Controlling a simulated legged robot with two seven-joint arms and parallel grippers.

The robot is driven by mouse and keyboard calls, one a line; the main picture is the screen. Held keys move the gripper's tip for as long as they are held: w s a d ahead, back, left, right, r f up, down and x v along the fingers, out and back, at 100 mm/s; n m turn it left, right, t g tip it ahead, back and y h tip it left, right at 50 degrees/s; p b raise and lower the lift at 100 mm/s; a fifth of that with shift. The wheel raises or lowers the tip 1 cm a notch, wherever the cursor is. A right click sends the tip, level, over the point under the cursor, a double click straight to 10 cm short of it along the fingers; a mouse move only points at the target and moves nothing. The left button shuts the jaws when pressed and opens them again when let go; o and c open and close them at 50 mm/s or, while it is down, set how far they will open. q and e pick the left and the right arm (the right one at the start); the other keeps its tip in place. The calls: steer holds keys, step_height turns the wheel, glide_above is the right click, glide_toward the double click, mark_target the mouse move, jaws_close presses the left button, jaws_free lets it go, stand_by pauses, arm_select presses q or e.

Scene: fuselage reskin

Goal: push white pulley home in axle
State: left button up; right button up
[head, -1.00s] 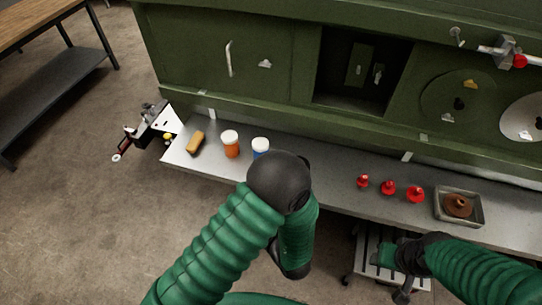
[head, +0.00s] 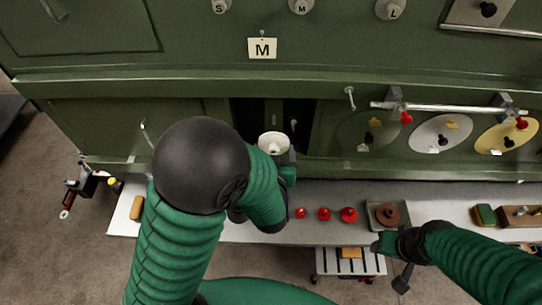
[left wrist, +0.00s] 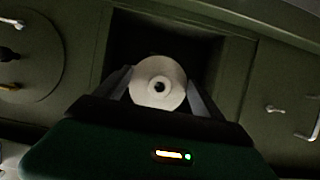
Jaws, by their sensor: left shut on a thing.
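The white pulley (head: 273,143) is a pale disc with a hub, in front of the dark recess (head: 245,115) in the green panel. My left gripper (left wrist: 159,88) is shut on it. In the left wrist view the pulley (left wrist: 158,75) sits between the two fingers, its round face with a dark centre hole showing. The recess (left wrist: 205,48) is behind it. The axle cannot be made out; a small pale fitting (head: 294,123) shows in the recess. My right gripper (head: 385,244) is low by the shelf's front edge; its jaws are unclear.
A grey shelf (head: 335,232) runs below the panel. A rail (head: 440,107) with clamps juts out at right. A label M (head: 262,48) hangs above.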

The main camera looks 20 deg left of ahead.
mark_target(274, 145)
arm_select(q)
steer(key=shift+s+a, duration=0.1)
steer(key=shift+s, duration=0.15)
steer(key=w, duration=0.2)
steer(key=w+a, duration=0.1)
steer(key=w, duration=0.1)
steer(key=shift+w, duration=0.25)
steer(key=shift+w+a, duration=0.3)
steer(key=shift+w, duration=0.15)
arm_select(e)
steer(key=shift+s+f, duration=0.15)
steer(key=shift+s, duration=0.2)
arm_select(q)
steer(key=shift+d, duration=0.1)
steer(key=shift+r, duration=0.15)
steer(key=shift+w+a+b, duration=0.2)
steer(key=shift+w+a, duration=0.1)
steer(key=shift+w, duration=0.55)
steer(key=shift+w+a+b, duration=0.2)
steer(key=shift+w+a, duration=0.05)
steer(key=shift+w, duration=0.6)
arm_select(e)
steer(key=shift+f, duration=0.2)
stand_by(0.3)
arm_select(q)
steer(key=shift+w, duration=0.1)
arm_select(e)
steer(key=shift+s, duration=0.15)
